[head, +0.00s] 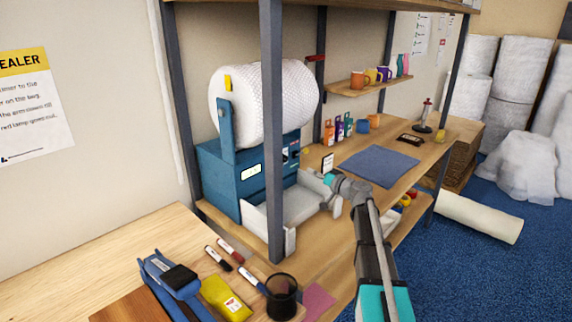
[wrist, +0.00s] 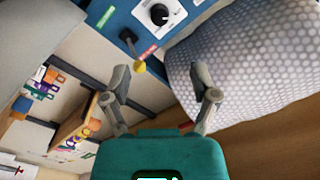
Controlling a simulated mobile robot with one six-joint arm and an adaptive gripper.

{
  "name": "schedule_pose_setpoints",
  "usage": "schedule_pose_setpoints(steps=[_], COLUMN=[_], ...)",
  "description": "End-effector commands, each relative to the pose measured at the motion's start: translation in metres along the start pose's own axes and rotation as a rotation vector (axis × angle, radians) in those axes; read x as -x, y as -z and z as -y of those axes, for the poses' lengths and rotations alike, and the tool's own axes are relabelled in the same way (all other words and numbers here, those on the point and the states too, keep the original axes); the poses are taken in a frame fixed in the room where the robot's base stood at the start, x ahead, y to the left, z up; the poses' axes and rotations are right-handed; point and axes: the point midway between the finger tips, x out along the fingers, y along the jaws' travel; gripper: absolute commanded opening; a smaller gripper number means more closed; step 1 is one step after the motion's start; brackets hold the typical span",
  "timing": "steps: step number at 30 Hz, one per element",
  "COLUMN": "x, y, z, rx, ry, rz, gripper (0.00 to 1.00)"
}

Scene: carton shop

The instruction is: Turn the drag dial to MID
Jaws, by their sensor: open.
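A black round dial (wrist: 158,14) with a pale pointer mark sits on a white scale plate on the blue machine, at the top of the wrist view. The scale's words are too small to read, so I cannot tell its setting. The blue machine (head: 222,180) stands on the bench in the head view. My gripper (wrist: 163,78) is open and empty, with its fingers apart below the dial and not touching it. In the head view my gripper (head: 330,179) is in front of the machine's right side.
A bubble-wrap roll (head: 270,92) is mounted on the machine. A white tray (head: 268,222) and a grey rack post (head: 273,130) stand in front. A blue mat (head: 380,165) lies to the right.

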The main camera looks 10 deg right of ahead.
Motion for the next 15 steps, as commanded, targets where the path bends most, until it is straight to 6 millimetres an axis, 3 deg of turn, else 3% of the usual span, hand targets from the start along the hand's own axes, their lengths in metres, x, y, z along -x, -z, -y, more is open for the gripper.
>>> schedule_pose_setpoints(steps=[8,15], x=[-0.001,-0.015], y=[0.001,0.001], z=[-0.001,-0.001], rx=[0.000,0.000], ry=[-0.001,0.000], rz=[-0.001,0.000], gripper=[0.77,0.77])
